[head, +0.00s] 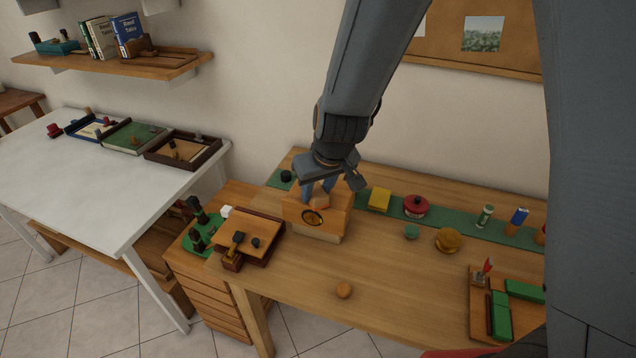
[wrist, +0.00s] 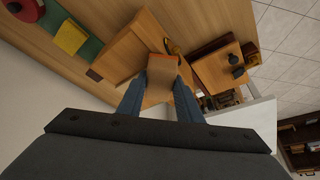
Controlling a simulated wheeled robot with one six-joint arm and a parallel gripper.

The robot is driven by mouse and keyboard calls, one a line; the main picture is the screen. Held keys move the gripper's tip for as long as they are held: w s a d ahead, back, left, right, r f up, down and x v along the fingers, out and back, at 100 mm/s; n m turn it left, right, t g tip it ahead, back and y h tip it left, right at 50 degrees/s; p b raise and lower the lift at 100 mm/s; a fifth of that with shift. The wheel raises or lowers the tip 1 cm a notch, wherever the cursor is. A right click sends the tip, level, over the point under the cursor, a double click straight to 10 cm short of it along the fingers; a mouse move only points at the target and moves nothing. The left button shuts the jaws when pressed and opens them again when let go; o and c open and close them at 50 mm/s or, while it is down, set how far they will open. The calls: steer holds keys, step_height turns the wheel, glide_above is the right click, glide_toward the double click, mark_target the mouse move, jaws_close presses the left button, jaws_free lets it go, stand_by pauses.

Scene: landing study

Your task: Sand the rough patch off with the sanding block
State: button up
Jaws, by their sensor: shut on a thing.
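My gripper (head: 319,187) is over the left part of the wooden workbench (head: 385,285), its fingers pointing down. In the wrist view its blue fingers (wrist: 160,85) are shut on an orange-brown block (wrist: 162,67), which looks like the sanding block. The block also shows in the head view (head: 320,201), at the top of an upright wooden piece (head: 337,220). That piece has a dark round mark (head: 312,218) on its front face, perhaps the rough patch. I cannot tell whether the block touches the wood.
A green strip (head: 455,222) along the back holds a yellow block (head: 379,200), a red round item (head: 415,206) and small bottles. A brown tray (head: 262,240) stands left of the wooden piece. The bench's front middle is mostly clear.

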steer(key=shift+w+d+f+b, duration=0.1)
steer(key=shift+w+d+b, duration=0.1)
steer(key=shift+w+b, duration=0.3)
steer(key=shift+w+d+b, duration=0.15)
steer(key=shift+w+b, duration=0.2)
steer(key=shift+w, duration=0.25)
steer(key=shift+w+d+b, duration=0.25)
steer(key=shift+w+b, duration=0.05)
steer(key=shift+w, duration=0.35)
steer(key=shift+w+d+b, duration=0.2)
steer(key=shift+w+b, duration=0.05)
steer(key=shift+w, duration=0.35)
steer(key=shift+w+d+b, duration=0.35)
steer(key=shift+w+b, duration=0.25)
steer(key=shift+w, duration=0.3)
steer(key=shift+w+d+b, duration=0.25)
steer(key=shift+w, duration=0.4)
steer(key=shift+w+d+b, duration=0.2)
steer(key=shift+w, duration=0.4)
steer(key=shift+r, duration=0.2)
step_height(320, 180, up, 7)
steer(key=p, duration=0.5)
